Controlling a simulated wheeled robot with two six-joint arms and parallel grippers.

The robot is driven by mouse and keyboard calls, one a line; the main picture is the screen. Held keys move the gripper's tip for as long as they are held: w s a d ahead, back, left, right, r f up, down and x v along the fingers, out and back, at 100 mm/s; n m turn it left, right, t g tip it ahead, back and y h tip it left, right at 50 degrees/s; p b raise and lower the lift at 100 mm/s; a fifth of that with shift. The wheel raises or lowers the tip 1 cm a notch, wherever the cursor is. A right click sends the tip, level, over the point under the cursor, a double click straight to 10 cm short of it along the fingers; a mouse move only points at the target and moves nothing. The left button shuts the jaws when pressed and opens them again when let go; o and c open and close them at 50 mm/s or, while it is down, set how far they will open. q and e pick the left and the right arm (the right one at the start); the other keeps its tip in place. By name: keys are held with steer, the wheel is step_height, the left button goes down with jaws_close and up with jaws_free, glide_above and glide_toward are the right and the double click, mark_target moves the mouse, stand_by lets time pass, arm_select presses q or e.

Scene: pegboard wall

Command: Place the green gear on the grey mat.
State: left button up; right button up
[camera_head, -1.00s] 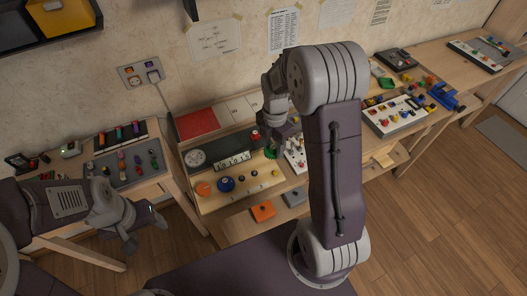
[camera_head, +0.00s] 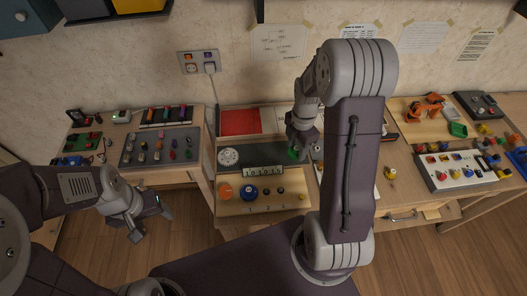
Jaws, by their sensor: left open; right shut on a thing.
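The green gear (camera_head: 293,153) is at the fingertips of my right gripper (camera_head: 297,150), which is shut on it. The gear is small and partly hidden by the fingers. It is over or at the right part of a dark grey surface (camera_head: 258,154) behind the pale board on the middle table. I cannot tell whether the gear touches that surface, or whether that surface is the grey mat. My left gripper (camera_head: 150,217) is open and empty in front of the left table, well away from the gear.
The pale board (camera_head: 275,207) holds orange, blue and dark round pieces; a white dial (camera_head: 228,157) stands behind it. A red sheet (camera_head: 240,121) lies at the back. A grey tray (camera_head: 130,157) with several pegs is on the left table. My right arm hides part of the middle table.

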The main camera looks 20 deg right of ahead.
glide_above(273, 154)
step_height(273, 154, down, 6)
steer(key=shift+a+f, duration=0.15)
steer(key=shift+f, duration=2.05)
steer(key=shift+f, duration=0.2)
steer(key=o, duration=1.3)
step_height(273, 154, up, 12)
steer(key=r, duration=0.1)
steer(key=s+a+m, duration=0.2)
steer(key=s+m, duration=0.7)
steer(key=m, duration=0.1)
steer(key=s+a+r+m+t, duration=0.1)
steer(key=s+a+m, duration=0.2)
steer(key=s+m, duration=0.6)
steer(key=shift+s+a+r+m+p, duration=0.25)
steer(key=shift+a+m+p, duration=0.1)
steer(key=shift+m, duration=0.15)
